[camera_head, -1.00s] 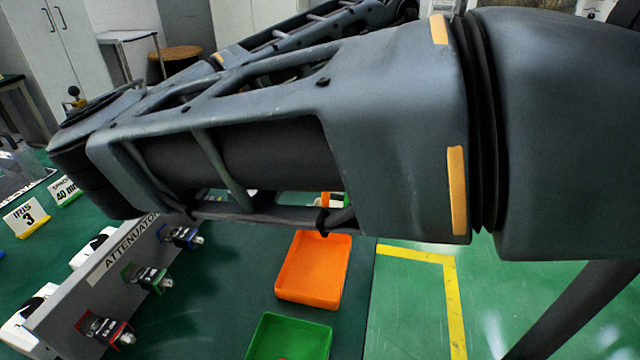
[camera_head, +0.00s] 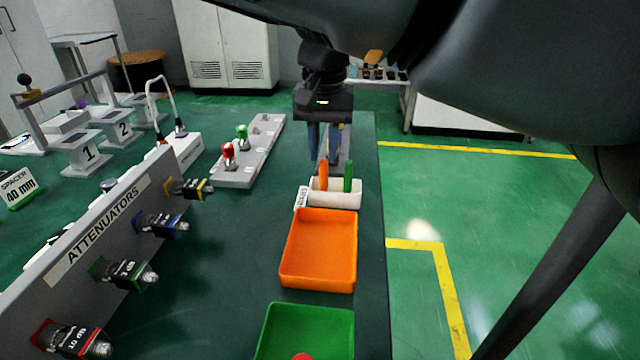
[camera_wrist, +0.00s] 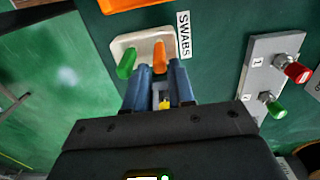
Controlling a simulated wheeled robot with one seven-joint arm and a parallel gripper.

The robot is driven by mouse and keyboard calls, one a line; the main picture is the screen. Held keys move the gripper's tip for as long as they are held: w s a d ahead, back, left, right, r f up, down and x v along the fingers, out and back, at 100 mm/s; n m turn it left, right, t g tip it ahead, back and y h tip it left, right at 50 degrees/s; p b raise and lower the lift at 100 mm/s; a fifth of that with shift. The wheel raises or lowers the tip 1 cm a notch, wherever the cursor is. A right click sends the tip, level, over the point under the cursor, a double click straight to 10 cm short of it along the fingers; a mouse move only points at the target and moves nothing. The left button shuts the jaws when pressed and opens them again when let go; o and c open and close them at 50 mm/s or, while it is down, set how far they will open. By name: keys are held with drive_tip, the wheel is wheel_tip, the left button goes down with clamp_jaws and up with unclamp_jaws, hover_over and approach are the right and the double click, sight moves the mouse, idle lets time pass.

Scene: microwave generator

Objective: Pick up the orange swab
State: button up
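The orange swab (camera_head: 323,174) stands upright in the white swab holder (camera_head: 345,199), left of the green swab (camera_head: 348,178). In the wrist view the orange swab (camera_wrist: 159,56) lies in line with the gap between my fingertips, and the green swab (camera_wrist: 126,64) is just left of the left finger. My gripper (camera_head: 324,155) points down above and behind the holder, and its blue fingers are apart. In the wrist view my gripper (camera_wrist: 160,68) shows nothing held between the fingertips. I cannot tell exactly how far the tips are from the orange swab.
An orange tray (camera_head: 288,262) and a green tray (camera_head: 262,335) stand in front of the holder. A grey plate (camera_head: 260,145) with red and green knobs is close on the left. The attenuators panel (camera_head: 75,265) is further left. The table's right edge is near.

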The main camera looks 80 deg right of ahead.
sight(324, 180)
wheel_tip(324, 180, down, 6)
drive_tip(key=shift+r+b, duration=0.1)
drive_tip(key=shift+b, duration=0.5)
clamp_jaws()
